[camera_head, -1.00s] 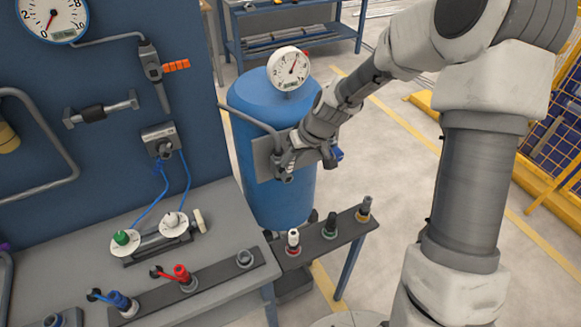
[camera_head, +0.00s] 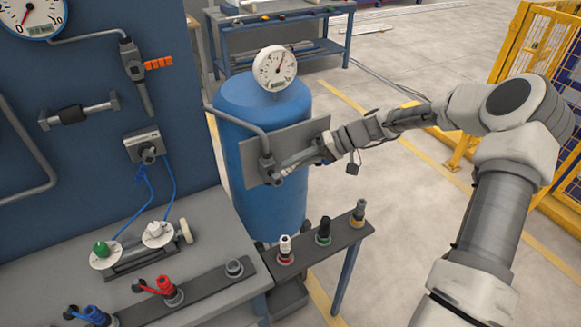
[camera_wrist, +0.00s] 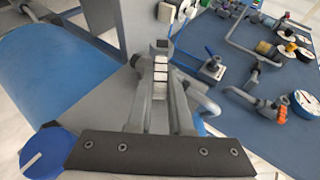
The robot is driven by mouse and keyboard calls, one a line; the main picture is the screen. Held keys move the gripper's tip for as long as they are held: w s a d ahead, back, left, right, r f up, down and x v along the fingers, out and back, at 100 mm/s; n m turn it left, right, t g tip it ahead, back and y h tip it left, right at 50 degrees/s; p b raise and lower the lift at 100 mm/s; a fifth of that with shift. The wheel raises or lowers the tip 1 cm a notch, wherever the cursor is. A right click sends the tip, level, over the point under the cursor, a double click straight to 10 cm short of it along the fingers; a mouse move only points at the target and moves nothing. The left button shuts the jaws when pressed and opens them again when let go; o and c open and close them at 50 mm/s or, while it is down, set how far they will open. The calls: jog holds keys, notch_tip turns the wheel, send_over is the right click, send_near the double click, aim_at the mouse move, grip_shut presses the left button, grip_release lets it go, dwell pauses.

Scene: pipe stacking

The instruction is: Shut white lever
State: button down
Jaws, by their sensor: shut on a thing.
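The white lever (camera_wrist: 161,76) shows in the wrist view as a pale ribbed bar between my two gripper fingers. My gripper (camera_wrist: 160,96) is closed around it. In the head view, my gripper (camera_head: 308,158) is at the grey plate (camera_head: 300,136) in front of the blue tank (camera_head: 240,200), just right of the grey pipe valve (camera_head: 269,172). The lever's outer end is hidden there by the gripper. The lever reaches right and slightly up from the valve.
A round white gauge (camera_head: 275,68) stands on top of the tank. A narrow dark shelf (camera_head: 304,248) with several fittings is below my gripper. The grey workbench (camera_head: 190,215) and blue panel (camera_head: 80,130) are on the left.

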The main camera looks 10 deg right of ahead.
jog(key=shift+w+d+f+m+g+y+b, duration=0.15)
jog(key=shift+d+f+m+y+b, duration=0.1)
jog(key=shift+f+y+b, duration=0.4)
jog(key=shift+w+d+f+m+g+y+b, duration=0.15)
jog(key=shift+f+m+y+b, duration=0.15)
jog(key=shift+y+b, duration=0.5)
jog(key=shift+s+y, duration=0.15)
jog(key=shift+y, duration=0.1)
jog(key=c, duration=0.8)
grip_release()
jog(key=shift+a, duration=0.1)
jog(key=v, duration=1.7)
jog(key=shift+d+b, duration=0.2)
jog(key=shift+b, duration=0.1)
jog(key=shift+c, duration=0.4)
